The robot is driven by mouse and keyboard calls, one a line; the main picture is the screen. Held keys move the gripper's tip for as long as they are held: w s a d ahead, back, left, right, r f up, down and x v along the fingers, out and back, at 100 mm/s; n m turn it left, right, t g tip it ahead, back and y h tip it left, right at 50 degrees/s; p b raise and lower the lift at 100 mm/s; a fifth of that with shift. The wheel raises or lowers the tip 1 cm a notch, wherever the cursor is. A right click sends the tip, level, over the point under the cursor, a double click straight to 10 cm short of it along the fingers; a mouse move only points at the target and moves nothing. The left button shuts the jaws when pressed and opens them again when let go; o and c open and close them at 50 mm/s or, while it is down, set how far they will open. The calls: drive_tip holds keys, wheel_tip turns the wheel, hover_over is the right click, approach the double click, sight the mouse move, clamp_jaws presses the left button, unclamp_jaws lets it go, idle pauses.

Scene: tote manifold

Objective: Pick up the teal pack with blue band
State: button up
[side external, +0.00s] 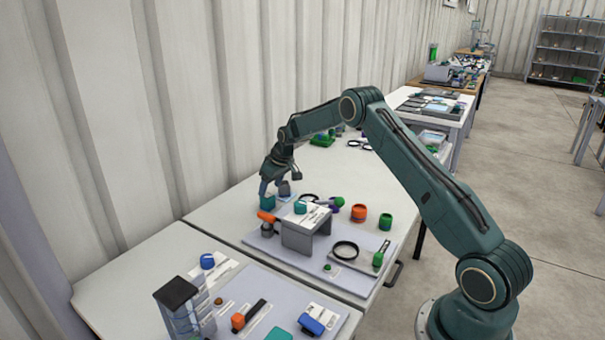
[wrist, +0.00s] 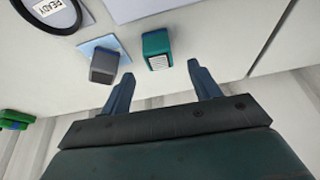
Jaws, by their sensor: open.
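The teal pack with a blue band (wrist: 156,50) stands on the pale table and has a white label with dark lines on one face. In the wrist view it lies just beyond the gap between my fingertips, apart from both. My gripper (wrist: 161,71) is open and empty. In the side view my gripper (side external: 273,184) points down right at the teal pack (side external: 267,203); the fingers partly overlap it there, and I cannot tell the exact height between them.
A dark grey block (wrist: 104,66) on a light blue square is close left of the pack, near my left finger. A black ring with a READY tag (wrist: 47,8) lies farther left. A grey stand (side external: 300,236) and an orange cup (side external: 359,212) are nearby. The corrugated wall (side external: 150,120) is close behind.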

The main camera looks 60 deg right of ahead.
sight(267, 196)
drive_tip(key=shift+x, duration=2.15)
drive_tip(key=shift+s, duration=0.1)
drive_tip(key=shift+c, duration=0.2)
drive_tip(key=c, duration=1.1)
